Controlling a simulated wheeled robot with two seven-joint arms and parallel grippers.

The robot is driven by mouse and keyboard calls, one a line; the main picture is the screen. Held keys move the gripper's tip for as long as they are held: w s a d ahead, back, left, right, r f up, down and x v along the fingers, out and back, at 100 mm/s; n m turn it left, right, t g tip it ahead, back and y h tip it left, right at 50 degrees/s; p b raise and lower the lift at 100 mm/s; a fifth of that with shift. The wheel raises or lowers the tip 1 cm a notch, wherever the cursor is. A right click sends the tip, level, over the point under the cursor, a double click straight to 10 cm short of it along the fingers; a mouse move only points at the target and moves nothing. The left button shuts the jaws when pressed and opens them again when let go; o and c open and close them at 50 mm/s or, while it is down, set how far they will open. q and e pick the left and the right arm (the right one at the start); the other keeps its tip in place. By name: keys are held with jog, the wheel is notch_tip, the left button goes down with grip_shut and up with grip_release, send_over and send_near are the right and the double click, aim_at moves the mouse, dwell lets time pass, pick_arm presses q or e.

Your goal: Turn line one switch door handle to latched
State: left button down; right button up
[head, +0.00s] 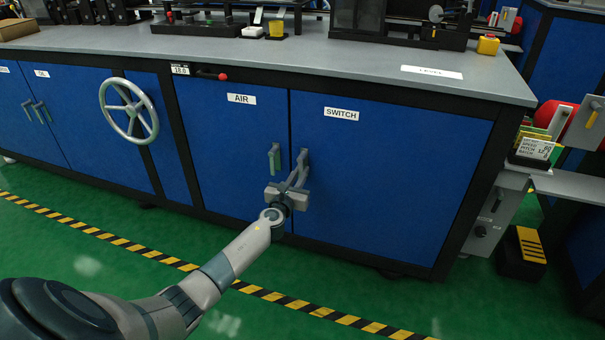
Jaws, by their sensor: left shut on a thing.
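The switch door (390,185) is a blue cabinet panel with a white "SWITCH" label (341,114). Its grey handle (303,158) sits near the door's left edge, and its upper end shows above my gripper. My left gripper (297,178) is at this handle and shut on it; the fingers hide its lower part. The handle looks roughly upright, but I cannot tell its exact angle. The door looks flush with the cabinet front. My right gripper is not in view.
The neighbouring air door (232,150) has a green-grey handle (275,160) just left of my gripper. A handwheel (127,111) and a red-knobbed lever (222,76) are further left. The grey worktop (290,55) overhangs the doors. Green floor with a striped line (270,295) is clear in front.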

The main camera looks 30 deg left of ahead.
pick_arm(q)
jog(key=shift+a, duration=0.1)
dwell(0.3)
jog(key=c, duration=1.8)
grip_release()
jog(key=shift+o, duration=0.2)
jog(key=shift+s, duration=0.1)
